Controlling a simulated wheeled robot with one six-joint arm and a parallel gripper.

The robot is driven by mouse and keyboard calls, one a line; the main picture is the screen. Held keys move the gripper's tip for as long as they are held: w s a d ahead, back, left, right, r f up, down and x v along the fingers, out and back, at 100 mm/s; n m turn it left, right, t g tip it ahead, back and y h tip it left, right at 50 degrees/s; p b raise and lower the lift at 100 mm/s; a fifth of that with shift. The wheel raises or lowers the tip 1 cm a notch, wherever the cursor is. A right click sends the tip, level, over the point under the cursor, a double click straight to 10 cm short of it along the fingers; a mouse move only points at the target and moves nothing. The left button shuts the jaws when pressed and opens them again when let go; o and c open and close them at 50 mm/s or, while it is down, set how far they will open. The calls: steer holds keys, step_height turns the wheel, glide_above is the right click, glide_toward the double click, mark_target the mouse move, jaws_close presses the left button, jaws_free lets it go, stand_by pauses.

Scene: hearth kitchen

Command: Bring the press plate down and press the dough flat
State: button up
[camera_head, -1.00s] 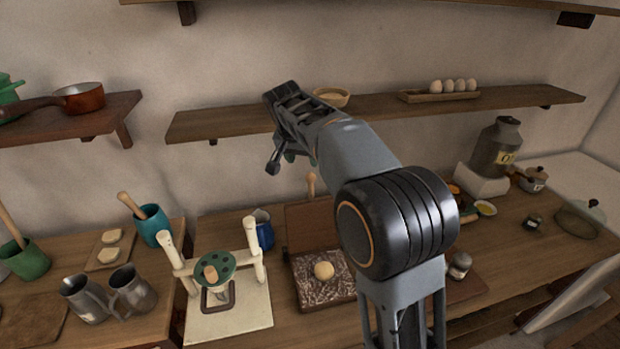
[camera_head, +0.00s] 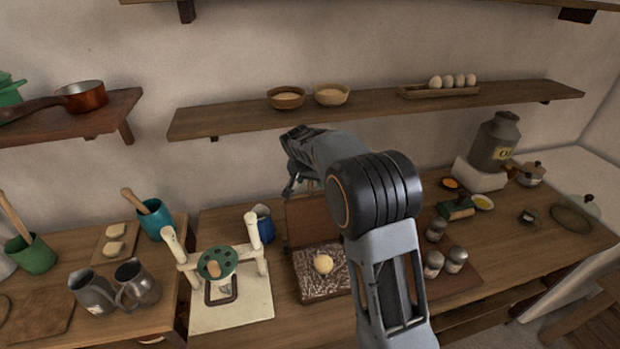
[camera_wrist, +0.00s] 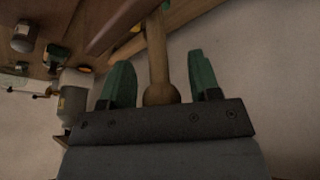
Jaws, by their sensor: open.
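The press is a wooden hinged board on the counter in the head view. Its press plate (camera_head: 302,222) stands raised at the back of the dark, speckled base (camera_head: 322,287). A pale round ball of dough (camera_head: 323,264) sits on the base. The plate's wooden handle (camera_wrist: 157,50) shows in the wrist view, ending in a rounded knob near the palm. My gripper (camera_wrist: 160,62) is open, its green fingers on either side of the handle with a gap on both sides. In the head view my gripper (camera_head: 298,182) is partly hidden by my wrist, above the plate.
A cream frame with a green perforated disc (camera_head: 217,262) stands left of the press, near a blue mug (camera_head: 263,222). Several jars, such as this one (camera_head: 433,264), stand to the right. A shelf (camera_head: 375,108) with bowls and eggs runs above on the wall.

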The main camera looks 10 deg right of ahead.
jaws_close()
stand_by(0.6)
